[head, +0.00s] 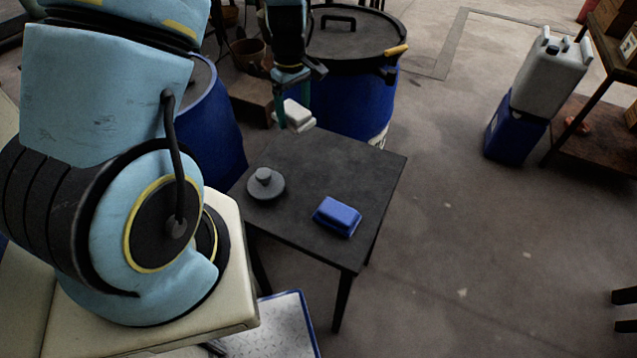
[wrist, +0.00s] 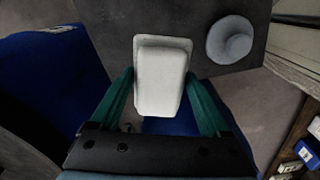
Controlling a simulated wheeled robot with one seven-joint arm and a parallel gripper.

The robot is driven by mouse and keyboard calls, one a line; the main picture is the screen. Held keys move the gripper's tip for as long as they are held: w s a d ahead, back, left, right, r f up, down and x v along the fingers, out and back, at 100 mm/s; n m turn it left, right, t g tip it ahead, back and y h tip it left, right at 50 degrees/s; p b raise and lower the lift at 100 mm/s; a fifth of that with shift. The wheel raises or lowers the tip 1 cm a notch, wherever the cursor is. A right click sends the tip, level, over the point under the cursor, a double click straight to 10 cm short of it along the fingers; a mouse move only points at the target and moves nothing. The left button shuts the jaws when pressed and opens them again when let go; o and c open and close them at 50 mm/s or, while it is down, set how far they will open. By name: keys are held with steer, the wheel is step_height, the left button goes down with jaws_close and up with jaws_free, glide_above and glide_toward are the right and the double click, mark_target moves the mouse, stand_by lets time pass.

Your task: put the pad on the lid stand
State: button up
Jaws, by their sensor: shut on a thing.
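My gripper (head: 292,104) is shut on a white block-shaped pad (head: 300,120) with a wider flange. The wrist view shows the pad (wrist: 160,75) between the two green fingers. It is held near the far edge of a dark square table (head: 300,180), which I take to be the lid stand; its height above the top is hard to tell. A grey round piece with a knob (head: 265,184) sits on the table's left side, also in the wrist view (wrist: 230,40). A blue block of similar shape (head: 338,216) lies on the right front.
A blue vat with a black lid (head: 345,45) stands behind the table, and another blue vat (head: 210,125) is at its left. Jerrycans (head: 548,75) and a shelf (head: 585,125) are at the right. The table's middle is bare, and the floor to its right is open.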

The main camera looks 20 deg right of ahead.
steer(key=s+d+f+n+b, duration=0.2)
steer(key=s+d+f+n, duration=0.15)
steer(key=s+d, duration=0.7)
steer(key=p, duration=0.1)
glide_above(349, 172)
step_height(349, 172, down, 4)
steer(key=shift+s+r, duration=0.1)
steer(key=shift+f+p, duration=0.65)
steer(key=shift+f, duration=1.85)
steer(key=shift+f, duration=0.2)
steer(key=o, duration=1.3)
steer(key=shift+r, duration=0.1)
step_height(349, 172, up, 12)
steer(key=b, duration=0.2)
steer(key=shift+r+b, duration=0.15)
steer(key=shift+b, duration=0.15)
